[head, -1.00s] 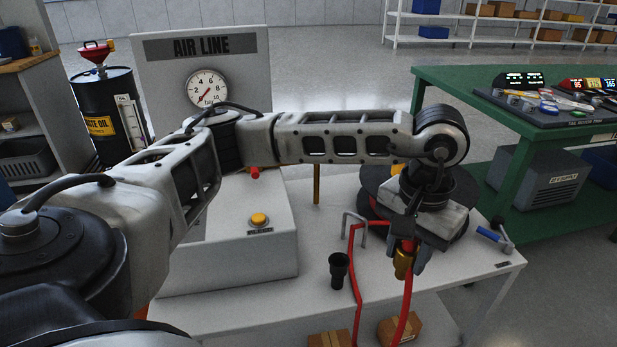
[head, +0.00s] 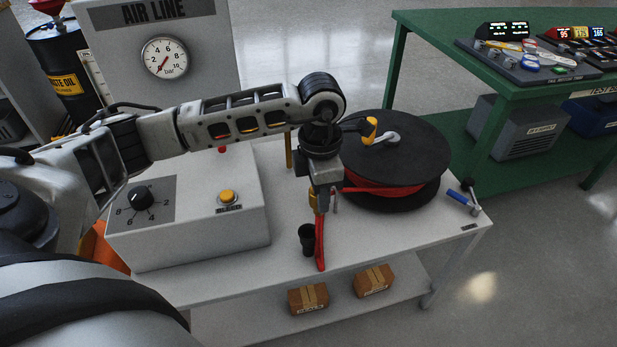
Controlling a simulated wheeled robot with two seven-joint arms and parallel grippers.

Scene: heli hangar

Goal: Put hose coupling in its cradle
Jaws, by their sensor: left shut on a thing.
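My left gripper (head: 322,202) points down above the white bench, left of the hose reel. It is shut on the brass hose coupling (head: 312,200), which is partly hidden by the fingers. A red hose (head: 320,245) hangs below the gripper, and more of it runs to the reel. A black cup-shaped holder (head: 307,236), likely the cradle, stands on the bench just below and left of the hanging hose. The coupling is above the holder and apart from it. My right gripper is out of view.
The black hose reel (head: 410,150) with a yellow-knobbed crank stands right of the gripper. A control box (head: 190,235) with dial and yellow button is at left. A blue-handled valve (head: 462,198) lies at the bench's right end. Cartons (head: 308,298) sit on the lower shelf.

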